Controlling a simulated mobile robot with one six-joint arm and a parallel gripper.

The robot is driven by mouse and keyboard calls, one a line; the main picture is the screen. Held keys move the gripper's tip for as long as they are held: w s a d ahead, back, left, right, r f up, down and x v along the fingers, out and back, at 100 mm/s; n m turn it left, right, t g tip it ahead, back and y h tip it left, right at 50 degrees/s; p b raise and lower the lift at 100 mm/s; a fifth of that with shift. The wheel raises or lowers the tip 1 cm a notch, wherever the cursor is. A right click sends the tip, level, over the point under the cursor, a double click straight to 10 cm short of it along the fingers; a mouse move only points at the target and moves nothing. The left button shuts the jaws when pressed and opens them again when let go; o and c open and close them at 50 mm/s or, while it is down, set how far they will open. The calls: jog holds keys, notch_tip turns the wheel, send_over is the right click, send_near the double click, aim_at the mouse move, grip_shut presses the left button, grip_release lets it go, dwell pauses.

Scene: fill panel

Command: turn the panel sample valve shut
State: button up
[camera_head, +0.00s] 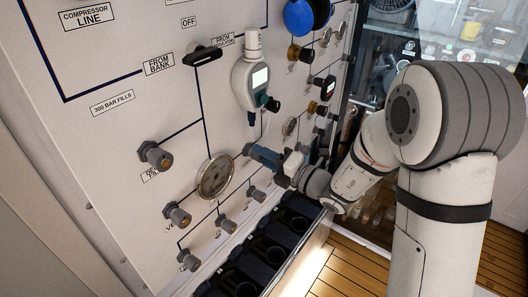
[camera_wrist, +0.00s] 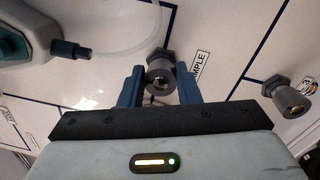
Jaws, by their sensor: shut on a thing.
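The panel sample valve is a grey knob (camera_wrist: 160,76) on the white panel, beside a label (camera_wrist: 201,68) of which "MPLE" can be read. In the wrist view it sits between the two blue fingers of my gripper (camera_wrist: 160,88), which are shut on it. In the head view my gripper (camera_head: 263,156) reaches the panel from the right, just right of the round gauge. The knob's grey end (camera_head: 247,149) shows a little at the fingertips there; the rest is hidden by the fingers. How far the valve is turned cannot be told.
A grey-green device (camera_wrist: 25,30) with a dark nozzle is at the left of the wrist view; it hangs above my gripper in the head view (camera_head: 250,82). Another grey knob (camera_wrist: 287,98) is to the right. The round gauge (camera_head: 215,176) and dark bins (camera_head: 268,248) are close by.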

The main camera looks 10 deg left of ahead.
jog(key=shift+m, duration=0.4)
jog(key=o, duration=1)
jog(key=b+v, duration=0.2)
jog(key=v, duration=0.6)
